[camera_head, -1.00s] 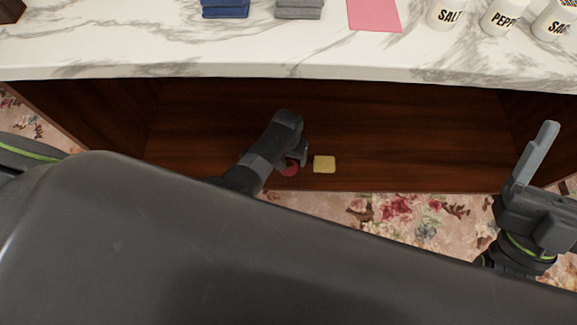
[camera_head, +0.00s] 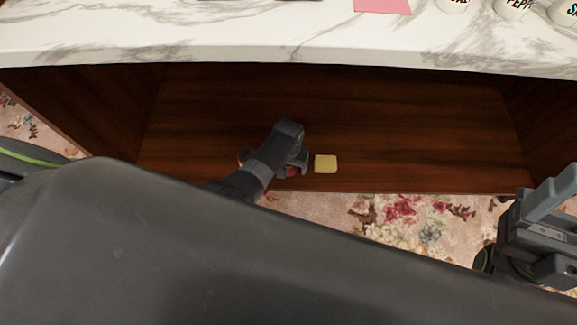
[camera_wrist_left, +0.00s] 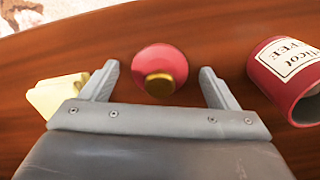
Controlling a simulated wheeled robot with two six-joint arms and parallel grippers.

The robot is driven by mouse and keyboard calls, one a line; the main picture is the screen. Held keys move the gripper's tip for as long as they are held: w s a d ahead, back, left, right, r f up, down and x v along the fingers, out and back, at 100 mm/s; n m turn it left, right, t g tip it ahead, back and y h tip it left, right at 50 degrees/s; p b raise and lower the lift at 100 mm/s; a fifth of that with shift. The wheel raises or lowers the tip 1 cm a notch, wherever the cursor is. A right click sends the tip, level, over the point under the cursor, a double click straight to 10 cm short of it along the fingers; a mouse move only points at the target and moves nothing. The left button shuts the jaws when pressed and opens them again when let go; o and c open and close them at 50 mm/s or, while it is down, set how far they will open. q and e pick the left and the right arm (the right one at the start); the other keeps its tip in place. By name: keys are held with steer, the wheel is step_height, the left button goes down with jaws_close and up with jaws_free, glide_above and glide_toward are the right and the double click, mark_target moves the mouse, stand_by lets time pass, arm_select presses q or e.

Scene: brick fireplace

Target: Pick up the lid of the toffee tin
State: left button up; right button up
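The lid (camera_wrist_left: 165,58) is a pink-red disc with a gold knob, lying on the brown wooden shelf. Part of it shows as red beside my left gripper in the head view (camera_head: 292,172). My left gripper (camera_wrist_left: 158,69) is open and empty, with one finger on each side of the lid in the wrist view; I cannot tell whether they touch it. The red tin (camera_wrist_left: 277,70) with a partly readable cream label is to the right in the wrist view. In the head view my left arm mostly hides it. My right gripper (camera_head: 545,205) is at the right edge.
The marble top (camera_head: 290,40) overhangs the shelf (camera_head: 420,130), whose right part is clear. A floral carpet lies in front.

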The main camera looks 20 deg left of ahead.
arm_select(q)
steer(key=c, duration=1)
steer(key=shift+r, duration=0.1)
